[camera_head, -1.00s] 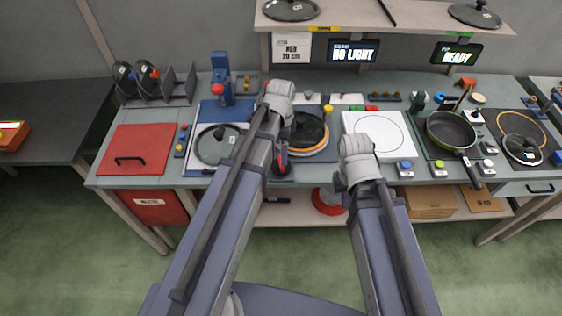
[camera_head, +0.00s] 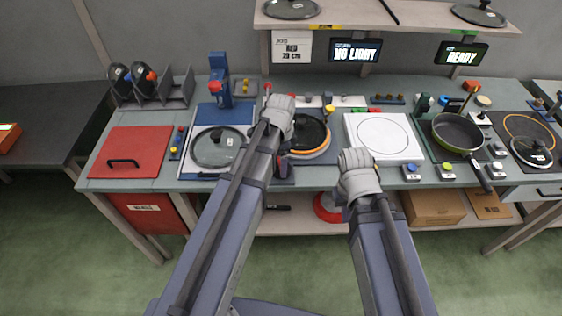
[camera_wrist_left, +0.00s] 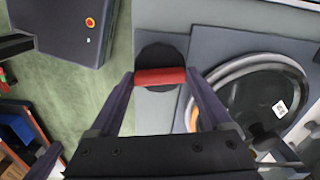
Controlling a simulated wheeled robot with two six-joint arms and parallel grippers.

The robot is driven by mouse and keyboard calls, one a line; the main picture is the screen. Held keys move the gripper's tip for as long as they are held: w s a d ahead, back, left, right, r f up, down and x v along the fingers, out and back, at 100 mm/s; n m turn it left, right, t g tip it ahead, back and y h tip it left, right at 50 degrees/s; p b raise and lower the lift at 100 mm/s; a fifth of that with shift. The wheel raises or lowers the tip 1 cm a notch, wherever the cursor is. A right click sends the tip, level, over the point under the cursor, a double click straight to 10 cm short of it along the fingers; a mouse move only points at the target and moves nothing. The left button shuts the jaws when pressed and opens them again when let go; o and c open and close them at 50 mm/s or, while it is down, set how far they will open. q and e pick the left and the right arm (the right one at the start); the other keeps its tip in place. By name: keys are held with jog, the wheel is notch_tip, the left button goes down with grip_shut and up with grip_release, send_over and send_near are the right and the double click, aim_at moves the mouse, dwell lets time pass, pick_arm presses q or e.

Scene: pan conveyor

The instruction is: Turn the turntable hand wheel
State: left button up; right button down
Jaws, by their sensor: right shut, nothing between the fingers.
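The hand wheel (camera_wrist_left: 160,62) is a dark disc with a red bar handle (camera_wrist_left: 160,77) across it, in the left wrist view. My left gripper (camera_wrist_left: 160,80) is open, its fingers wide apart with the tips near the two ends of the red handle. I cannot tell if they touch it. In the head view my left forearm largely hides the wheel. The turntable (camera_head: 326,148) holds a dark pan with an orange rim (camera_head: 309,131), just beyond that gripper. My right gripper (camera_head: 345,198) is shut and empty at the counter's front edge, mostly hidden by its own wrist.
A lidded pan (camera_head: 216,147) stands left of my left arm, beside a red panel (camera_head: 128,150). A white plate (camera_head: 383,137) and a green-rimmed frying pan (camera_head: 456,132) lie to the right. A shelf (camera_head: 350,17) overhangs the back. Green floor is free in front.

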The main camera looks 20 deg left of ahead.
pick_arm(q)
jog(key=c, duration=0.9)
jog(key=shift+n, duration=0.4)
jog(key=n, duration=1.7)
jog(key=shift+n, duration=0.3)
